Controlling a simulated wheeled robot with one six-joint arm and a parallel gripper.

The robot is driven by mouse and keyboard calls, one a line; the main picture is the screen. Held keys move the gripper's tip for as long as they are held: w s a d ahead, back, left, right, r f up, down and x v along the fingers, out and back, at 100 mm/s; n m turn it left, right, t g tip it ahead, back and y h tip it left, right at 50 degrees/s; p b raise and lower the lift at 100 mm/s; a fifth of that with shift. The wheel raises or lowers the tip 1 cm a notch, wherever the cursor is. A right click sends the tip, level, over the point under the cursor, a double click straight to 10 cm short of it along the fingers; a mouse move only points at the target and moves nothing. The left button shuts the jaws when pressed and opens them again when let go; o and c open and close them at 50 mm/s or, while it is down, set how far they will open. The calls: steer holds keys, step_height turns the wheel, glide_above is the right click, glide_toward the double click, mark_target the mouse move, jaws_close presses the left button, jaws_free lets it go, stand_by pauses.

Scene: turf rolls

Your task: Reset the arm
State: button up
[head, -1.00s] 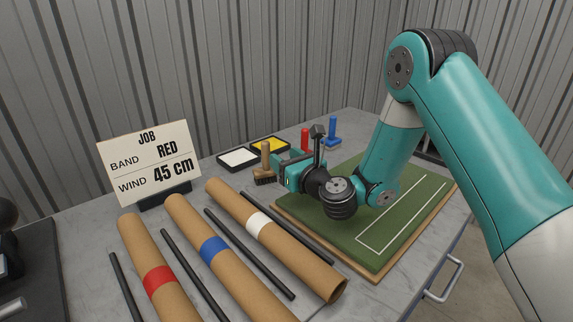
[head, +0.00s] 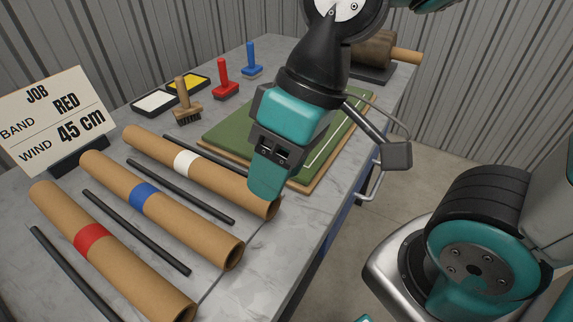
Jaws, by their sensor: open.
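My arm reaches in from the top of the head view. My gripper (head: 268,180), with a teal body and dark details, points down in front of the green turf mat and over the table's front side. It is open and I see nothing held in it. The gap between its fingers is hard to make out from this side. Its tip overlaps the near end of the white-banded tube (head: 184,163) in the picture; I cannot tell the height between them.
Cardboard tubes with red (head: 89,239) and blue (head: 144,198) bands lie among black rods. The job sign (head: 50,115) reads RED, 45 cm. The turf mat (head: 225,130), brush (head: 183,88), red stamp (head: 222,75), blue stamp (head: 250,60) and a roller (head: 378,50) stand further back.

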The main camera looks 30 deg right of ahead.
steer(key=shift+s+d+n, duration=0.3)
steer(key=shift+s+d, duration=0.05)
steer(key=shift+s, duration=0.1)
step_height(320, 180, up, 5)
steer(key=p, duration=0.5)
steer(key=shift+r, duration=0.1)
